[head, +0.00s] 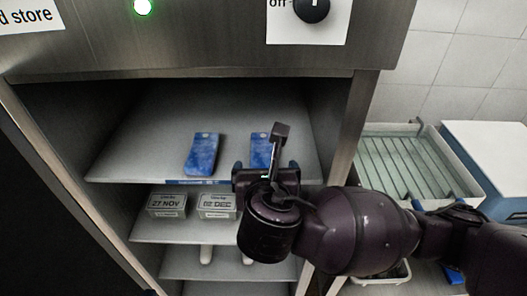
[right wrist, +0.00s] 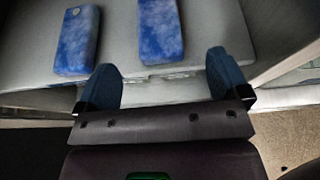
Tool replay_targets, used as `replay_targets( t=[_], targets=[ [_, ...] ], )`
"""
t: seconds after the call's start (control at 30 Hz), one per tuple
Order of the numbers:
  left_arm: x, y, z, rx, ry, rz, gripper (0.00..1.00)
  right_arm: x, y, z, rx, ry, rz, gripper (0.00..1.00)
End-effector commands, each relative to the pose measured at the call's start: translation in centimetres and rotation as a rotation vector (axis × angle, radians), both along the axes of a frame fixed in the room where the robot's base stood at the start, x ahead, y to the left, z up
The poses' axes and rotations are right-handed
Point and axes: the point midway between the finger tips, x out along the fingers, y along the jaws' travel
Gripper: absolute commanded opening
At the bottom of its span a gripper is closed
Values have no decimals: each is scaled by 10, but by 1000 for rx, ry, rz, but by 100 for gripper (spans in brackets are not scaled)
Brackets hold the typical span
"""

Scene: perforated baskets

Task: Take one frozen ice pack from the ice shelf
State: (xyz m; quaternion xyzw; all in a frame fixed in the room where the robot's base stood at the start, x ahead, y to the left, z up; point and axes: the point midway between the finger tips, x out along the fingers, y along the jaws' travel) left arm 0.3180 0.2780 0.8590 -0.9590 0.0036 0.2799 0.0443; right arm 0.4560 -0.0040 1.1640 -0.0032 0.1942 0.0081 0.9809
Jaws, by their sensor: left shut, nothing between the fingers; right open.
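Two blue ice packs lie flat, apart from each other, on the top shelf (head: 130,150) of the open cabinet. The left ice pack (head: 201,154) is fully visible in the head view. The right ice pack (head: 260,152) is partly hidden behind my right wrist. My right gripper (head: 266,177) is open and empty at the shelf's front edge. In the right wrist view, its blue fingers (right wrist: 161,66) are spread wide. The right ice pack (right wrist: 160,30) lies just beyond the gap between them, and the left ice pack (right wrist: 77,40) lies beyond the left finger. My left gripper is not in view.
The shelf below holds two containers, labelled 27 NOV (head: 166,206) and 02 DEC (head: 217,206). The cabinet's right side post (head: 347,125) stands close to my right arm. A wire-lined tray (head: 400,165) and a white, blue-edged box (head: 492,160) are at the right.

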Motion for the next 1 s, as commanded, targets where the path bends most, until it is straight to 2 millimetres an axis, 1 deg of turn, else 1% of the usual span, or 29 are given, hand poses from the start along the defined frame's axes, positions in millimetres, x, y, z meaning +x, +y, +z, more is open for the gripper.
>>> replay_targets(
  t=[0.03, 0.1, 0.37, 0.57, 0.7, 0.8, 1.0],
  targets=[
    [0, 0, 0, 0, 1, 0, 0, 7, 0, -3, -2, 1, -2, 94],
    [-1, 0, 0, 0, 3, 0, 0, 14, 0, -6, 0, 1, -1, 94],
    [-2, 1, -2, 0, 11, 1, 0, 28, 1, -14, 0, 3, -1, 94],
    [-4, 1, 2, 0, 14, 1, 0, 51, 3, -29, 1, 4, -3, 94],
    [-5, 1, 3, 1, 15, 2, 0, 64, 3, -34, 2, 2, -1, 94],
    [-5, 1, 3, 1, 16, 2, 0, 68, 3, -36, 2, 2, 0, 94],
    [-5, 1, 2, 1, 16, 2, 0, 68, 3, -36, 2, 2, 0, 94]
  ],
)
